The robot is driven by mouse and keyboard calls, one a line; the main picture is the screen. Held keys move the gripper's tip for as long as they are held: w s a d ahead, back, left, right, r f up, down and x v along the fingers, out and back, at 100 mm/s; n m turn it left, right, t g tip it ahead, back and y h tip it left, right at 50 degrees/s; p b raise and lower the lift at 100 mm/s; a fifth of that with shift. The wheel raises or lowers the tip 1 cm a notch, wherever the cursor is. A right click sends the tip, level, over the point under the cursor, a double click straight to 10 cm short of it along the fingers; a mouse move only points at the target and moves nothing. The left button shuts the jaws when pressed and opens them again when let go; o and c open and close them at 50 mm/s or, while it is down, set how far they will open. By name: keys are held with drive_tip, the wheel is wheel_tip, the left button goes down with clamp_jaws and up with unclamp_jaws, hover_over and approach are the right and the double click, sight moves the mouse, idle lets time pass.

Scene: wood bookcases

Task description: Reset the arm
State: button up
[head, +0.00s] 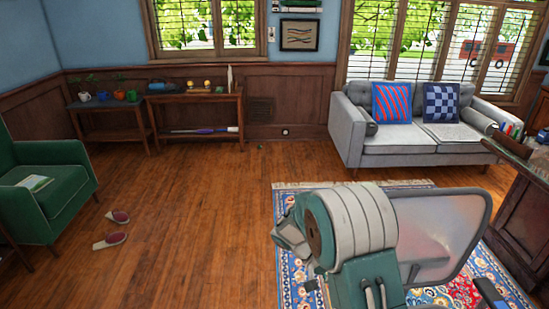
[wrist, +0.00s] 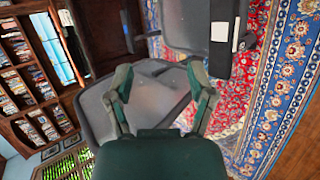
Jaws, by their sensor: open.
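In the wrist view my gripper (wrist: 160,78) is open, its two green-grey fingers spread apart with nothing held between them. A grey chair (wrist: 150,95) shows behind and between the fingers; I cannot tell the exact distance to it. In the head view my green and white arm is folded at the lower middle, and the gripper's fingers cannot be made out there. The chair's mesh back (head: 445,235) stands just right of my arm, over the patterned rug (head: 300,270).
A grey sofa (head: 400,142) stands at the back right, with a dark desk (head: 525,210) at the right edge. Wood floor (head: 200,200) is mostly clear. Bookcases (wrist: 30,80) show in the wrist view.

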drive_tip(key=s+r+t+y, duration=0.3)
drive_tip(key=s+r+y, duration=0.35)
drive_tip(key=r, duration=0.75)
drive_tip(key=s+a+r+n+t+y, duration=0.1)
drive_tip(key=s+r+t, duration=0.2)
drive_tip(key=s, duration=0.4)
drive_tip(key=s+a+r+n+t+y, duration=0.1)
drive_tip(key=s+r+t+y, duration=0.1)
drive_tip(key=s+r, duration=0.3)
drive_tip(key=s+t, duration=0.1)
drive_tip(key=s, duration=0.1)
drive_tip(key=shift+s+r, duration=0.2)
drive_tip(key=shift+s, duration=0.1)
drive_tip(key=shift+d, duration=0.1)
